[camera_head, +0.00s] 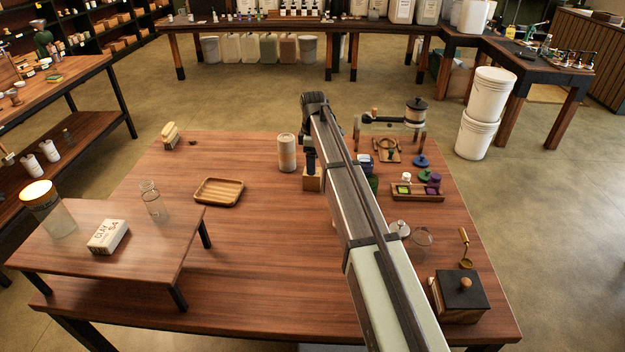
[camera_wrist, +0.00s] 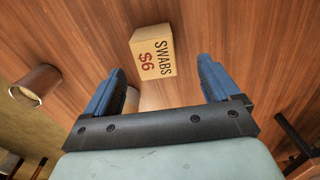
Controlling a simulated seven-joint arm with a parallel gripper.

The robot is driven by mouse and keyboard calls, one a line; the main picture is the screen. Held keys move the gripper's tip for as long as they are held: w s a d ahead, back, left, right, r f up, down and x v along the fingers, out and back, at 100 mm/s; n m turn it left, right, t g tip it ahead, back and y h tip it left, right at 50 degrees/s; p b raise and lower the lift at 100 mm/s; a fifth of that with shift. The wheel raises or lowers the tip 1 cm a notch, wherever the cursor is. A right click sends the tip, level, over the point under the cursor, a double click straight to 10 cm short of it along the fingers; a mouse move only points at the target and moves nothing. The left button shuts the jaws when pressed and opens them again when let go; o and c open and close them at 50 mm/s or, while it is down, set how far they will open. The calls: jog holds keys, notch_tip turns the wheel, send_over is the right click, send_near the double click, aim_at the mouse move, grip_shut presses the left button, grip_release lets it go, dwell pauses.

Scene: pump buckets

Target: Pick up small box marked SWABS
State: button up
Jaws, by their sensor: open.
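The small tan box marked SWABS and $6 (camera_wrist: 153,52) rests on the wooden table in the wrist view, just beyond my fingertips and roughly centred between them. In the head view a tan box (camera_head: 312,182), which appears to be the same one, stands near the table's middle, partly hidden by my arm. My gripper (camera_wrist: 161,66) is open, its two blue fingers apart with nothing held. In the head view a dark finger of my gripper (camera_head: 310,160) shows close above the box; whether it touches cannot be told.
A pale cylinder (camera_head: 287,152) stands just left of the box. A wooden tray (camera_head: 219,191) lies farther left. A raised stand (camera_head: 150,255) holds a CLAY box (camera_head: 108,236) and jars. A compartment tray (camera_head: 418,194) is to the right.

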aim_at(313, 177)
jog(key=shift+w+a+f, duration=0.1)
jog(key=shift+w+f, duration=0.1)
jog(key=shift+f, duration=1.9)
jog(key=shift+w+f, duration=0.2)
jog(key=shift+f, duration=1.9)
jog(key=shift+c, duration=0.3)
jog(key=c, duration=1)
